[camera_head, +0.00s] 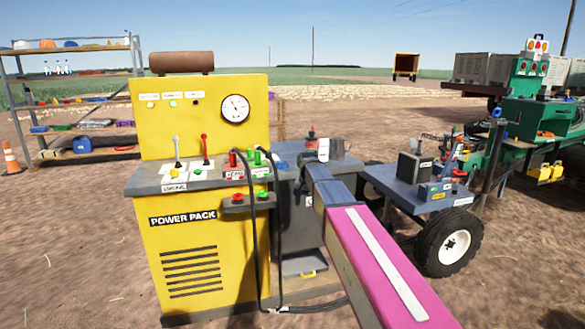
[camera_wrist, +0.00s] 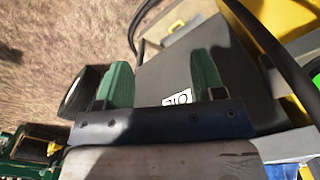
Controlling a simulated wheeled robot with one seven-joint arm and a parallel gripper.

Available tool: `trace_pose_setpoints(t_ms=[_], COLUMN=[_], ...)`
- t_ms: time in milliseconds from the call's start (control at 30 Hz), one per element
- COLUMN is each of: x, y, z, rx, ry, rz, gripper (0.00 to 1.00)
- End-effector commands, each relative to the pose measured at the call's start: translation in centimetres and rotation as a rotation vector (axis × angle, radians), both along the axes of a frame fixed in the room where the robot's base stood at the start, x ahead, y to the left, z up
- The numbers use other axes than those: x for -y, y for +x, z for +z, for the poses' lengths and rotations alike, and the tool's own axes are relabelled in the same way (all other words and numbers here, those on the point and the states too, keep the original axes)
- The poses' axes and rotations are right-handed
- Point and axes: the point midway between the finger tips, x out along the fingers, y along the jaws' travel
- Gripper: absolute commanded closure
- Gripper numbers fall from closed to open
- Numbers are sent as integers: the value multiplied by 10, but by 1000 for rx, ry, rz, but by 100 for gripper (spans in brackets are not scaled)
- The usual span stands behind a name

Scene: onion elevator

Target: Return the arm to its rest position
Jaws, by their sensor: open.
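My arm reaches forward in the head view as a magenta link (camera_head: 385,265) with a white strip and a grey-blue section beyond it. Its far end is beside the right side of the yellow power pack (camera_head: 188,235), in front of a grey cabinet. In the wrist view my gripper (camera_wrist: 162,78) shows two green fingers spread apart, with nothing held between them. A dark grey surface (camera_wrist: 160,65) with a white label lies beyond the fingers. I cannot tell whether the fingers touch it. The fingers are not clear in the head view.
The power pack carries a red lever (camera_head: 205,148), a white-tipped lever (camera_head: 177,150) and a gauge (camera_head: 235,108). Black hoses (camera_head: 277,240) hang close left of my arm. A wheeled cart (camera_head: 430,195) stands right. Shelves (camera_head: 75,95) stand far left. Open dirt lies in front.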

Motion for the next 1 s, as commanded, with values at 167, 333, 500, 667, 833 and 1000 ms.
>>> trace_pose_setpoints(t_ms=[167,333,500,667,833,1000], x=[42,74,102,121,130,132], y=[-63,-118,-178,-224,-248,-252], z=[-69,-122,-165,-192,-205,-208], rx=[-3,-3,-1,0,2,5], ry=[0,0,-1,0,-1,-2], rz=[56,113,169,215,242,249], gripper=[37,37,37,37,37,37])
